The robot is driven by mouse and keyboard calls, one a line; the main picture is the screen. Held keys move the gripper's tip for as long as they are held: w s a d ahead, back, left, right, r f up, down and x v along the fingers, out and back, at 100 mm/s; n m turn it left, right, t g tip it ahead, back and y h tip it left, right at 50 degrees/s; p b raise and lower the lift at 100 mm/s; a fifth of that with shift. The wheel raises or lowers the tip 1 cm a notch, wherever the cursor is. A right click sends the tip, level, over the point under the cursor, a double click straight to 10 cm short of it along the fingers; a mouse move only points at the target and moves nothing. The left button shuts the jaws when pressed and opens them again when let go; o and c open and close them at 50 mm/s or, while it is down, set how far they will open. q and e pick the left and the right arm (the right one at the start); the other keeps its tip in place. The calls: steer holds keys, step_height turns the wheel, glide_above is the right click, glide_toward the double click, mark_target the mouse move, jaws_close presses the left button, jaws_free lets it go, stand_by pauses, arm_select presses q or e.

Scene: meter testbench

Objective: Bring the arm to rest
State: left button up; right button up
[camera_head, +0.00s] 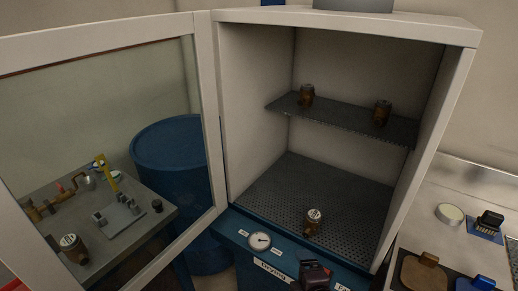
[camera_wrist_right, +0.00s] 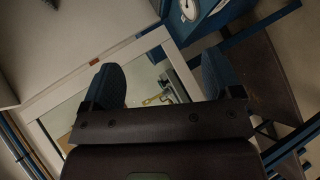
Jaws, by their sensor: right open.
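My right gripper (camera_wrist_right: 164,78) shows in the right wrist view, with its two blue-padded fingers wide apart and nothing between them. Behind the fingers are a pale frame (camera_wrist_right: 95,72) and part of a blue surface with a white dial.
A white cabinet (camera_head: 345,17) stands open, its glass door (camera_head: 208,100) swung left. Brown cylindrical parts stand on its upper shelf (camera_head: 340,117) and floor. Below is a blue bench with a dial (camera_head: 259,241). A blue drum (camera_head: 172,150) and grey table show through the glass.

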steer(key=s+d+f+m+h+b, duration=0.1)
steer(key=s+d+f+m, duration=0.4)
steer(key=s+d+m, duration=0.2)
steer(key=s+d+f+m+g+h+b, duration=0.1)
steer(key=s+d+f+m, duration=0.3)
steer(key=s+d+m, duration=0.4)
steer(key=d+m, duration=0.2)
steer(key=shift+f+m+h, duration=0.3)
steer(key=shift+f+m, duration=0.05)
steer(key=shift+m, duration=0.05)
